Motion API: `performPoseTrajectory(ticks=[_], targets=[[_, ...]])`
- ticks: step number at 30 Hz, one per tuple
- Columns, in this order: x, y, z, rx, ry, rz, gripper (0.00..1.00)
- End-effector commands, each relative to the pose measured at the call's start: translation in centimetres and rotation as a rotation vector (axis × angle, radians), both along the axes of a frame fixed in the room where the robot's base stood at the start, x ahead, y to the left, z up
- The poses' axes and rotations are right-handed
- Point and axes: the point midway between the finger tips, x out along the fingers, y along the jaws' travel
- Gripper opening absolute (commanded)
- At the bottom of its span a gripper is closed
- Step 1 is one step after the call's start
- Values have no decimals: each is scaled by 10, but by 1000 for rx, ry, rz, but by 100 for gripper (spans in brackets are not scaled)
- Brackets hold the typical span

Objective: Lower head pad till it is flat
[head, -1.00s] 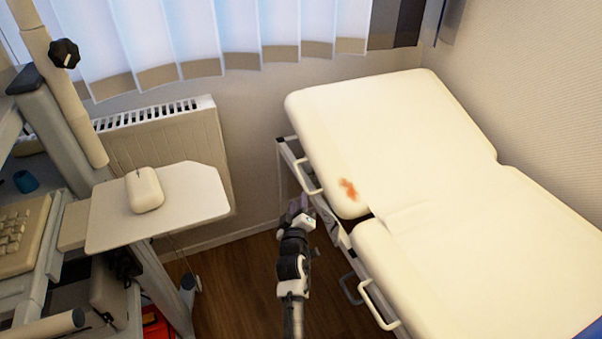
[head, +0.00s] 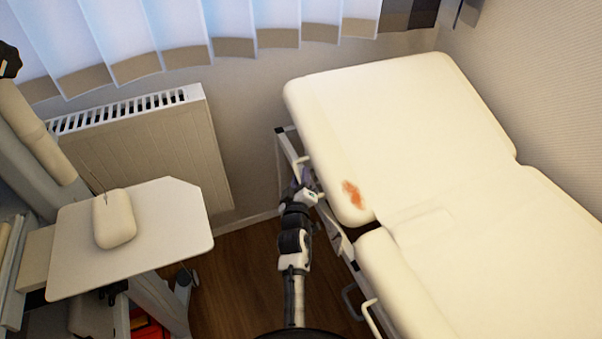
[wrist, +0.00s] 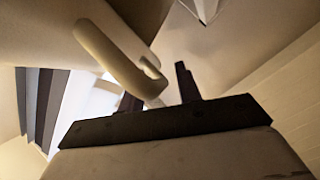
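The cream head pad (head: 405,125) is the far section of the padded couch, with a reddish stain near its lower left corner. Its tilt is hard to judge from above. A pale handle (head: 303,161) sits at its left side, and a handle bar (wrist: 110,58) crosses the upper left of the wrist view. My gripper (head: 303,181) is beside the pad's left edge, close to this handle. In the wrist view, the dark fingers of my gripper (wrist: 157,90) stand apart, with the bar's lower end around the space between them. Contact cannot be made out.
The near couch section (head: 480,255) has another handle (head: 371,318) on its left side. A radiator (head: 150,150) stands under the blinds. A small table (head: 165,235) carrying a computer mouse (head: 114,219) is at left. Wooden floor (head: 235,275) shows between table and couch.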

Motion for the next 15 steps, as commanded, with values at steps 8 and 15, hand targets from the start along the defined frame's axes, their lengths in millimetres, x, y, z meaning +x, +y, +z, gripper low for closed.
performPoseTrajectory(ticks=[8, 15], targets=[[0, 0, 0, 0, 0, 0, 27], [0, 0, 0, 0, 0, 0, 0]])
